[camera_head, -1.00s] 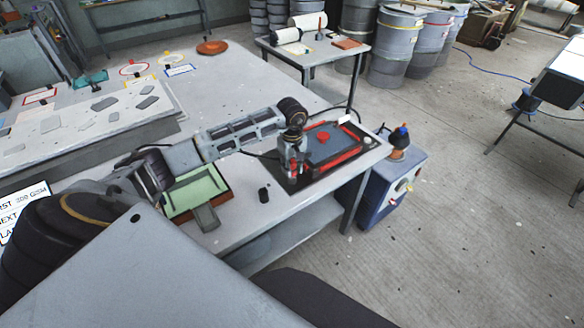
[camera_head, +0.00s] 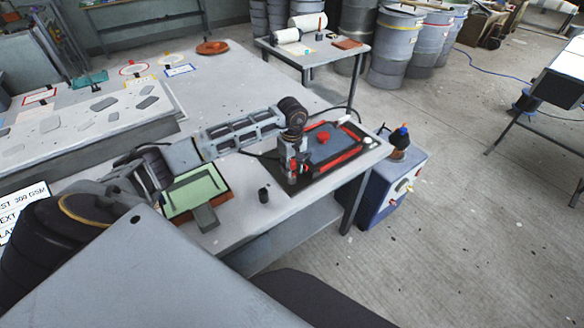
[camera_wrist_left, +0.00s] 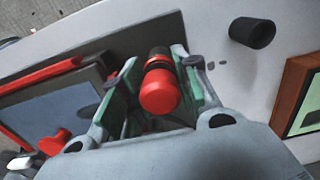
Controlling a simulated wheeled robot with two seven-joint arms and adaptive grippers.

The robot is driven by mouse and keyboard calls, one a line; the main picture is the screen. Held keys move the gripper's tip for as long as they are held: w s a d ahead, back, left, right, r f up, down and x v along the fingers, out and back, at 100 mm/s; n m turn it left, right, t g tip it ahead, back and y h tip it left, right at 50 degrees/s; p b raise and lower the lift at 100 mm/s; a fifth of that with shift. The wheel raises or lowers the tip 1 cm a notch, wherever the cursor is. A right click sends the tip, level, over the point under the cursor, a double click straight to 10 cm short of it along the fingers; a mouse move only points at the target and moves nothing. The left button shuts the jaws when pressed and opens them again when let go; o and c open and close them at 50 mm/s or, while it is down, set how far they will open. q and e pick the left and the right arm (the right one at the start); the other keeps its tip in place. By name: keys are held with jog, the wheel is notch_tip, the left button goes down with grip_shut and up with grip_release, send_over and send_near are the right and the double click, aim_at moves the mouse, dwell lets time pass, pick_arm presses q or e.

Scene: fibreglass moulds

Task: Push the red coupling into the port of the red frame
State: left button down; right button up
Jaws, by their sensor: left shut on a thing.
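The red coupling (camera_wrist_left: 160,90) is a red cylinder with a black section, seen between my left fingers in the left wrist view. My left gripper (camera_head: 292,178) is shut on it, pointing down at the front left corner of the dark board. The red frame (camera_head: 342,161) lies on this board, just right of the gripper, around a grey panel with a red knob (camera_head: 323,136). Part of the frame (camera_wrist_left: 40,77) shows at the left in the wrist view. The coupling's far end is close to the dark board; I cannot tell whether they touch. The port is not clearly visible. My right gripper is out of view.
A black cylinder (camera_head: 263,195) stands on the table left of my gripper. A green-surfaced tray (camera_head: 197,190) lies farther left. A blue box (camera_head: 392,192) stands beyond the table's right edge. Bare table (camera_head: 238,215) lies in front.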

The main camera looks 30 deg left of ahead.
aim_at(292, 161)
pick_arm(q)
jog(key=shift+f+b, duration=0.5)
dwell(0.8)
jog(key=c, duration=1)
grip_release()
jog(key=shift+r, duration=0.1)
jog(key=shift+r, duration=5.9)
